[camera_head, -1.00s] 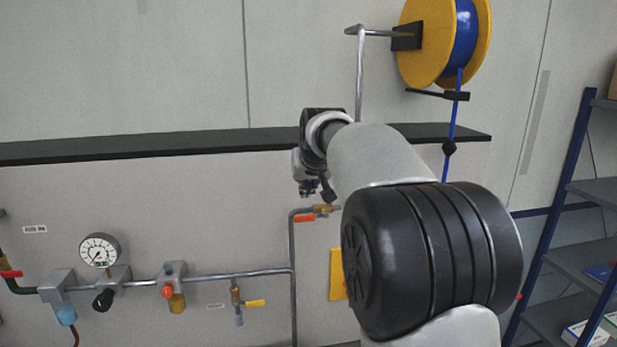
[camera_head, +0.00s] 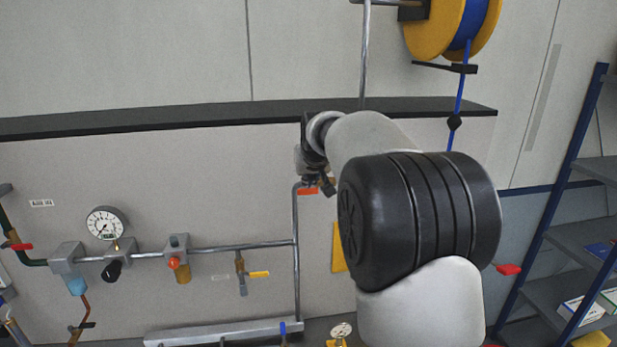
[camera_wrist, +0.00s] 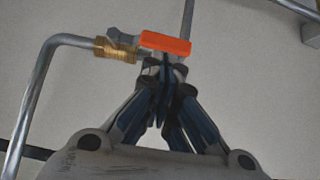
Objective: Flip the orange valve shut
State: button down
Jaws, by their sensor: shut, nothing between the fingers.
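The orange valve handle (camera_wrist: 165,43) shows in the wrist view beside a brass fitting (camera_wrist: 115,48) on a bent grey pipe. The handle lies nearly crosswise in that picture, roughly in line with the fitting. In the head view the handle (camera_head: 308,191) is partly covered by my gripper (camera_head: 325,187). My gripper (camera_wrist: 164,64) is shut and empty. In the wrist view its fingertips are right at the lower edge of the handle; I cannot tell whether they touch it.
A pressure gauge (camera_head: 106,223), a red knob (camera_head: 174,263) and a yellow-handled valve (camera_head: 259,274) are along the pipe at left. A black ledge (camera_head: 180,117) runs above. A hose reel (camera_head: 435,28) hangs upper right; blue-framed shelves (camera_head: 585,240) stand at right.

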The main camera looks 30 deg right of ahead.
aim_at(302, 194)
jog(key=shift+w+a+f, duration=0.1)
jog(key=shift+a+f, duration=0.1)
jog(key=shift+a+f+n+h+b, duration=0.2)
jog(key=shift+f+n+h+b, duration=0.2)
jog(key=shift+h+b, duration=0.3)
jog(key=f+n+h+b, duration=0.1)
jog(key=b, duration=0.3)
jog(key=a+f+h+b, duration=0.1)
jog(key=f+h+b, duration=0.1)
jog(key=b, duration=0.1)
jog(key=shift+w+f+n+g+b, duration=0.2)
jog(key=shift+f+n+g+b, duration=0.1)
jog(key=shift+n+g+b, duration=0.1)
notch_tip(302, 194, down, 6)
jog(key=d+n+h+b, duration=0.2)
jog(key=n+h+b, duration=0.3)
jog(key=b, duration=1.4)
jog(key=s+h, duration=0.1)
jog(key=h, duration=0.2)
jog(key=shift+d+f+n+t, duration=0.15)
jog(key=shift+d+n+t, duration=0.15)
jog(key=shift+d+n, duration=0.1)
jog(key=shift+d, duration=0.1)
